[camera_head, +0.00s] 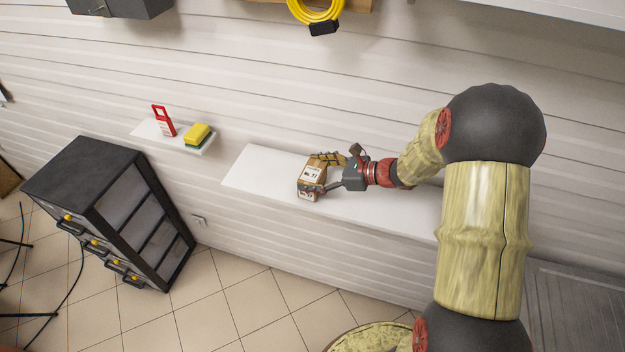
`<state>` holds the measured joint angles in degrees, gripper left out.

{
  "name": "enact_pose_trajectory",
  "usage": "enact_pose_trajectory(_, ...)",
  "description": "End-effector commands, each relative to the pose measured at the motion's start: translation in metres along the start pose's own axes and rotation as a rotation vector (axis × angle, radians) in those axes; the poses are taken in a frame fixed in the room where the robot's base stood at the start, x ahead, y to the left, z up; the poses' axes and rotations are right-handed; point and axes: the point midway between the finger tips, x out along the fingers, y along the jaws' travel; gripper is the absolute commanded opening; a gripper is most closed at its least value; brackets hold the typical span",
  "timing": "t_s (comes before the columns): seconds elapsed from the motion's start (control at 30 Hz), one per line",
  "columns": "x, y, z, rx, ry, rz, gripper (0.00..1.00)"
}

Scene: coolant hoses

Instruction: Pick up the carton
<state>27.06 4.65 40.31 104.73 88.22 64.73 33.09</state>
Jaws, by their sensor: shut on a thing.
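The carton (311,177) is a small brown box with a white printed label on the side facing me. It is at the left-middle part of the white wall shelf (259,171), close to the front edge. My gripper (322,174) reaches in from the right and is shut on the carton, with a finger on its far side and another on its near side. I cannot tell whether the carton's underside touches the shelf. Part of the carton's right side is hidden by the gripper.
A yellow coiled hose (316,12) hangs above. The white shelf left of the carton is bare.

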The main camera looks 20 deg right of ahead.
Motion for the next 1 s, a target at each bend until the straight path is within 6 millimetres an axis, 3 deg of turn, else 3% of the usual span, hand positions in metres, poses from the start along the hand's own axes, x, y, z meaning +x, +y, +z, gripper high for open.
enact_pose_trajectory(0.37,-0.001,0.0,0.002,-0.002,-0.001,0.0,0.44)
enact_pose_trajectory(0.67,-0.014,0.0,0.033,-0.005,-0.002,-0.002,0.44)
enact_pose_trajectory(1.0,-0.09,0.035,0.07,-0.001,-0.001,-0.006,0.44)
